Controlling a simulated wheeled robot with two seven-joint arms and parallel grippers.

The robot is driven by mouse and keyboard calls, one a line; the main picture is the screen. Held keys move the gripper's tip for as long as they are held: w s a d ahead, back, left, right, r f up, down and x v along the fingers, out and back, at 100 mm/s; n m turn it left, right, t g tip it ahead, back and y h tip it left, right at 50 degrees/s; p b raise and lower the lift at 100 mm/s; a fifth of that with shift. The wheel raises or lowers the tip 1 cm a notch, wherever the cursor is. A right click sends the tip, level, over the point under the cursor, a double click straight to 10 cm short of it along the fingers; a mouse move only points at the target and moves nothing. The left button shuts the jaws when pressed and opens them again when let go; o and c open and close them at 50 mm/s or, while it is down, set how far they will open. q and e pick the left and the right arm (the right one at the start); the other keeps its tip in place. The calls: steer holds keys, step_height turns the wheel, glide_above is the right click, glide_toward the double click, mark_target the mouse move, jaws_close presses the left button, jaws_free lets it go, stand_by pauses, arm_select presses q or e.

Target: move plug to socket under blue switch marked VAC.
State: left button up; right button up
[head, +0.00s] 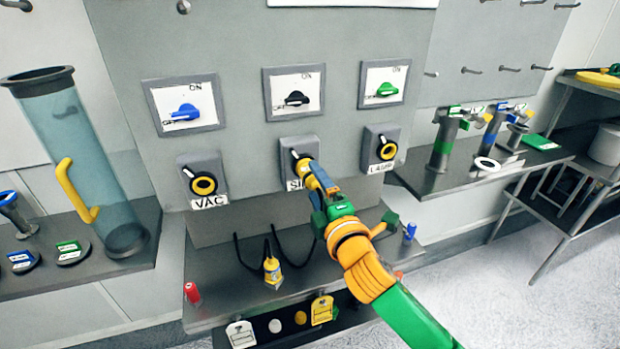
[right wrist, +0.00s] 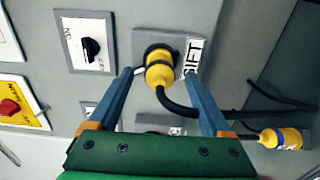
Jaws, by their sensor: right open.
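A yellow plug (right wrist: 159,72) with a black cable sits at the socket marked SIFT, under the black switch (head: 296,99). It is mostly hidden behind my gripper in the head view. My right gripper (head: 313,172) is open, its blue fingers on either side of this plug in the right wrist view (right wrist: 160,76); I cannot tell whether they touch it. The socket marked VAC (head: 203,183), under the blue switch (head: 185,112), is a yellow ring with a dark centre and no plug in it. A second yellow plug (head: 272,270) rests on the shelf below. My left gripper is out of view.
A third socket (head: 387,149) is under the green switch (head: 386,90). A tall clear cylinder (head: 85,160) with a yellow handle stands at the left. A red piece (head: 192,292) and a blue piece (head: 410,231) are on the shelf. Black cables hang below the sockets.

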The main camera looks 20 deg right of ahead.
mark_target(311, 178)
steer(key=shift+w, duration=1.9)
steer(key=shift+p, duration=0.55)
steer(key=shift+c, duration=0.2)
jaws_close()
steer(key=shift+s+a+f, duration=0.1)
steer(key=shift+s, duration=0.1)
steer(key=shift+s+r+p, duration=0.2)
steer(key=shift+s+p, duration=0.25)
steer(key=shift+s, duration=0.5)
steer(key=shift+s+f, duration=0.1)
steer(key=shift+s, duration=0.1)
